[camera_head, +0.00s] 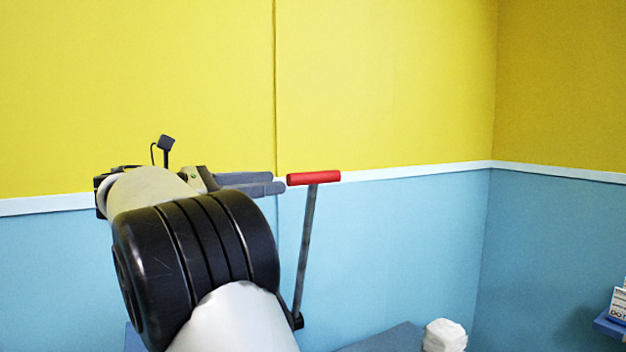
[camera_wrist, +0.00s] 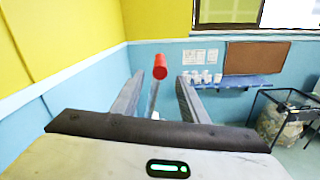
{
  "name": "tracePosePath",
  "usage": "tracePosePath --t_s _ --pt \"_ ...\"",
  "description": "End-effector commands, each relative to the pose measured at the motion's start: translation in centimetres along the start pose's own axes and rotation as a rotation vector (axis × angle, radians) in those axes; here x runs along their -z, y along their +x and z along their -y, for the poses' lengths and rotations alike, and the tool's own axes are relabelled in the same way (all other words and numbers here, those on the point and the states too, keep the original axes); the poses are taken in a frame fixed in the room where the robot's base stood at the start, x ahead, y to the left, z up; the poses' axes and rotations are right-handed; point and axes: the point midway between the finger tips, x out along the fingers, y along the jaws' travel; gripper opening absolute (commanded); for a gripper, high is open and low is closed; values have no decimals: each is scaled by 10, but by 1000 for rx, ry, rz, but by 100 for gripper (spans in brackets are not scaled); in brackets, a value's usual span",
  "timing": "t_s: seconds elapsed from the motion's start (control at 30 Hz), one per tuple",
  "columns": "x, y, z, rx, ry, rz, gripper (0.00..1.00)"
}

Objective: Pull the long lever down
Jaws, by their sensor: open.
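The long lever (camera_head: 306,240) stands nearly upright, leaning slightly, with a grey shaft and a red crossbar handle (camera_head: 313,178) at its top. Its base is partly hidden behind my arm in the head view. My gripper (camera_head: 282,183) is open, and its fingertips are just left of the red handle in the head view. In the wrist view the red handle (camera_wrist: 160,66) appears end-on beyond the fingertips, between the two fingers of my gripper (camera_wrist: 161,78). The shaft runs down between the fingers there. The fingers do not appear to touch the lever.
A blue-grey surface (camera_head: 385,338) with a white stack (camera_head: 444,335) lies low behind the lever. The wrist view shows a blue shelf (camera_wrist: 235,83) with white cups, a corkboard (camera_wrist: 257,57) and a black-framed bin (camera_wrist: 285,120) at right. Air around the handle is clear.

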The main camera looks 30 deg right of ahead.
Motion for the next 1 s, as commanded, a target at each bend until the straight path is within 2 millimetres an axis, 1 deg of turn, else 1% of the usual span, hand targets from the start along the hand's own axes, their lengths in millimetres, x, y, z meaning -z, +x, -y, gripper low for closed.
tracePosePath --t_s 0.03,0.3,0.4,0.5,0.6,0.7,0.97,1.0 --pt "-1 13 1 5 0 1 40" --pt "-1 71 1 3 1 -1 40" --pt "-1 88 1 3 0 -1 40" --pt "0 101 0 2 0 -1 40" --pt "0 110 0 2 0 -1 40" --pt "0 114 0 0 0 -1 40" --pt "0 115 0 -1 0 -2 40" --pt "0 115 0 0 0 -2 35"
